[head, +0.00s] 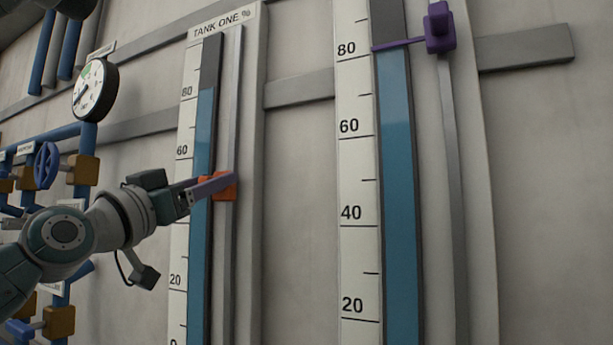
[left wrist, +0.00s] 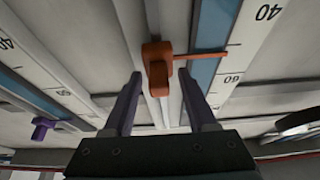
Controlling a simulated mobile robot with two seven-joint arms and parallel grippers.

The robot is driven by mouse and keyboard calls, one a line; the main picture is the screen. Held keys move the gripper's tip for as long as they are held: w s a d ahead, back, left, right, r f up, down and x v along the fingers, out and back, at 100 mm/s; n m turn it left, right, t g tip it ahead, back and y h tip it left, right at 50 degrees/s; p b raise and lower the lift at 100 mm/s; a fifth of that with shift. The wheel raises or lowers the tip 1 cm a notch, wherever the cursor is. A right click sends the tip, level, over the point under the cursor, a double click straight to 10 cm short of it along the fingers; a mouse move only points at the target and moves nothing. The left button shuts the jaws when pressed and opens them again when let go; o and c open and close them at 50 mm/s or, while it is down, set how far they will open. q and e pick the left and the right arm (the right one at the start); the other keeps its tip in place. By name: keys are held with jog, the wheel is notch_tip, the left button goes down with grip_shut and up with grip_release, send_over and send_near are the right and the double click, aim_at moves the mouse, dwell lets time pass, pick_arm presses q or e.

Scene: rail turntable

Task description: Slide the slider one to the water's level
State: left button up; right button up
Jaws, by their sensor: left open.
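The orange slider (head: 228,188) sits on the rail beside the tank one gauge (head: 208,62), between the 40 and 60 marks. The blue water (head: 203,125) in that gauge tops out a little above the 80 mark, well above the slider. My left gripper (head: 222,183) is at the slider in the head view. In the left wrist view, its open fingers (left wrist: 160,76) stand on either side of the lower part of the orange slider (left wrist: 156,60), whose thin pointer reaches right across the blue strip. Contact cannot be told. My right gripper is not in view.
A second, larger gauge (head: 357,180) stands to the right, with a purple slider (head: 440,30) near its water top above 80. A round dial (head: 95,90) and blue pipes with valves (head: 47,165) are on the left.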

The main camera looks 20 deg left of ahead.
pick_arm(q)
jog(key=shift+w, duration=0.1)
grip_shut()
dwell(0.4)
dwell(1.0)
